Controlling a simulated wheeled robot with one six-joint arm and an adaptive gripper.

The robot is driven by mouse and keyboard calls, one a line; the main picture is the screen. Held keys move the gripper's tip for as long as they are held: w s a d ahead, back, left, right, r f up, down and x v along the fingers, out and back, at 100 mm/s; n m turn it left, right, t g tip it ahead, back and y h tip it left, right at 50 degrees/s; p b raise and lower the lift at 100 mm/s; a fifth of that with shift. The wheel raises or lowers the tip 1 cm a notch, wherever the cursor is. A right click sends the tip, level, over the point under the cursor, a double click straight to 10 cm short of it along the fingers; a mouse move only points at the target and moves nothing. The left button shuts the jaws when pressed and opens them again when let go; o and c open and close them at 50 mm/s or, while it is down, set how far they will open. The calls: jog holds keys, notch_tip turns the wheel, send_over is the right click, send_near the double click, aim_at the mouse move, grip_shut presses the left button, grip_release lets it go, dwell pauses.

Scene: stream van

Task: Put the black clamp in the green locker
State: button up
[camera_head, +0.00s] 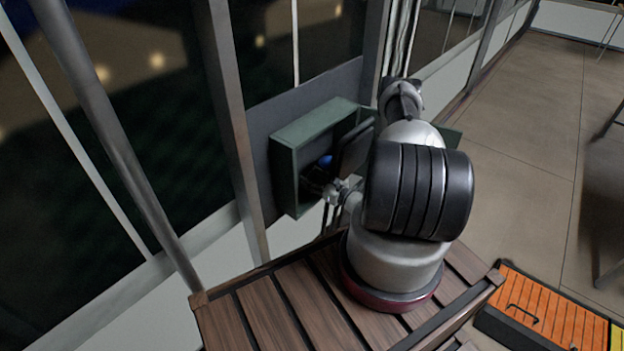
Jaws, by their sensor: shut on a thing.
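The green locker (287,173) is a box fixed to the grey wall panel, with its front open. Part of its green door shows to the right, behind my arm. My gripper (316,182) is dark and small in this view, at the locker's opening, partly in its shadowed inside. It is shut on a dark thing that looks like the black clamp; its outline blends with the gripper and the shadow. I cannot tell whether it touches the locker floor. A small blue thing (325,160) shows inside the locker, just above the gripper.
My arm covers the locker's right side. A slatted wooden surface (258,315) lies below. An orange slatted case (545,310) with a black handle is on the floor at the lower right. Metal posts and dark windows stand at left. Open floor lies to the right.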

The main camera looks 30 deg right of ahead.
jog(key=o, duration=1.3)
jog(key=shift+f, duration=0.1)
jog(key=shift+s+d, duration=0.1)
jog(key=shift+s, duration=0.05)
jog(key=v, duration=1.1)
jog(key=shift+s, duration=0.35)
jog(key=shift+d, duration=0.1)
